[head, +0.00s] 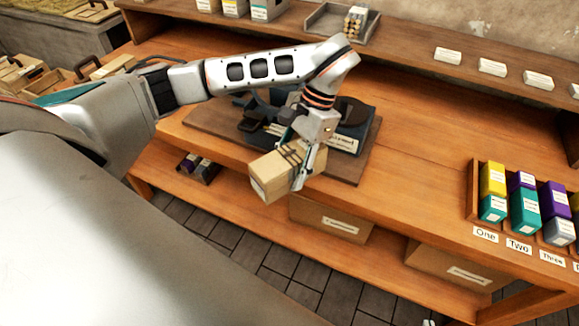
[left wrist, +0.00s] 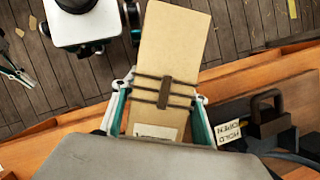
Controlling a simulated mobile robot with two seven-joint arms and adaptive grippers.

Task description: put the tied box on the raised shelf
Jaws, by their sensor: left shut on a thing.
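The tied box (head: 270,178) is a tan carton with dark cords around it. My left gripper (head: 303,165) is shut on it and holds it tilted, near the front edge of the bench. In the left wrist view the tied box (left wrist: 176,40) lies between the two fingers (left wrist: 160,110), with the cords and a dark clasp across it. The raised shelf (head: 410,58) runs along the back of the bench. My right gripper cannot be made out clearly; only small pale parts show at the head view's bottom edge.
A dark press on a board (head: 358,165) stands behind the box. The shelf bears a grey tray (head: 325,22), several small cartons at left and white label cards. A rack of coloured boxes (head: 473,200) stands at right. The bench between the board and rack is clear.

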